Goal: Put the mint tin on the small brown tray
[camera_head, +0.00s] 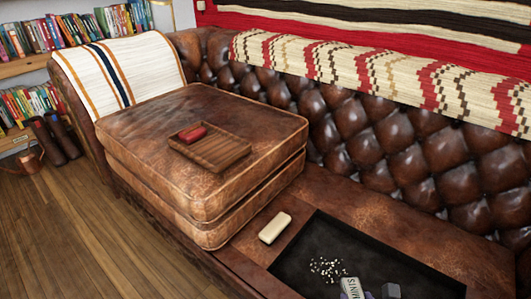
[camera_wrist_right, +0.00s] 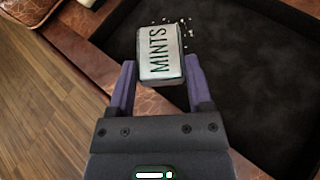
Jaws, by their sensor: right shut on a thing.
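The mint tin (camera_wrist_right: 160,55) is a small pale box with a dark rim and the word MINTS. It also shows at the bottom edge of the head view (camera_head: 350,286). My right gripper (camera_wrist_right: 160,75) has its purple fingers on either side of the tin and is shut on it. The tin is over the dark tray area; its height above it is hard to tell. The small brown tray (camera_head: 225,157) is a slatted wooden tray on the stacked leather cushions, with a red item (camera_head: 192,134) at its left end. My left gripper is not in view.
A large black tray (camera_head: 300,262) on the leather seat holds scattered white bits (camera_head: 327,268). A cream block (camera_head: 274,227) lies beside it. The stacked cushions (camera_head: 130,130) rise above the seat. The tufted backrest (camera_head: 400,135) stands behind. The right part of the brown tray is bare.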

